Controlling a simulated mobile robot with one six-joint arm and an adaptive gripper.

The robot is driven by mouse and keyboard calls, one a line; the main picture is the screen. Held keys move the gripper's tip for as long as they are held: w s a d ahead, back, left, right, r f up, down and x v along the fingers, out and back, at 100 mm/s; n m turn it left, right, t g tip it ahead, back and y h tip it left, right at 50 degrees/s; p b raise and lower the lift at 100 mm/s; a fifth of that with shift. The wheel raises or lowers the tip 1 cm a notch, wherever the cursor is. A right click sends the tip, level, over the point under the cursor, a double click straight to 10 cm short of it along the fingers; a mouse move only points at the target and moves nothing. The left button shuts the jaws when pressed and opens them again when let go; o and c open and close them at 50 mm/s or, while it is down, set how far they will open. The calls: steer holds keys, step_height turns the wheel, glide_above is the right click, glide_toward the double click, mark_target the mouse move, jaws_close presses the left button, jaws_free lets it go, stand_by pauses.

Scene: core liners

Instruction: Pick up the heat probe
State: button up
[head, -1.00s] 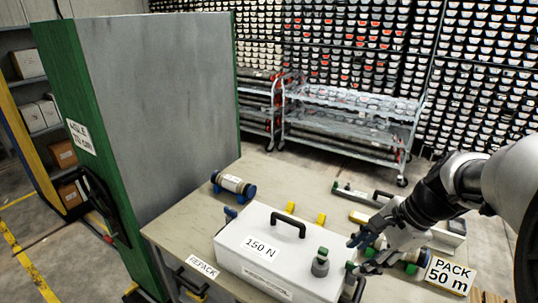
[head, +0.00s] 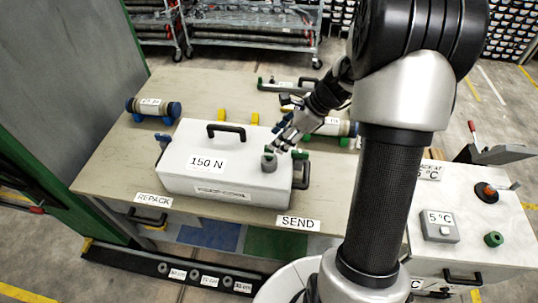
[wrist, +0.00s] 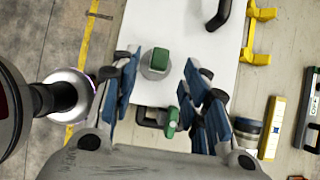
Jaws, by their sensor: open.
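A small grey cylinder with a green cap (head: 269,160), which I take to be the heat probe, stands upright on the right end of the white case's lid (head: 222,180), marked 150 N. It also shows in the wrist view (wrist: 157,62). My gripper (head: 288,140) is open and empty, close above and behind the grey cylinder in the head view. In the wrist view its blue-padded fingers (wrist: 160,88) lie on either side of the cylinder and the cylinder's green cap is just beyond the tips. No contact is visible.
A black handle (head: 226,130) stands up from the case lid. A green-handled latch (wrist: 172,122) is at the case's end. A blue-ended core tube (head: 152,107) lies behind left, another tube (head: 335,127) behind right. A side table holds a 5 °C box (head: 439,226).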

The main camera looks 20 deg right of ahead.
mark_target(269, 156)
steer(key=b+x, duration=0.1)
steer(key=x, duration=0.5)
steer(key=shift+w+a+f, duration=0.1)
steer(key=shift+a+f, duration=0.05)
jaws_close()
stand_by(0.4)
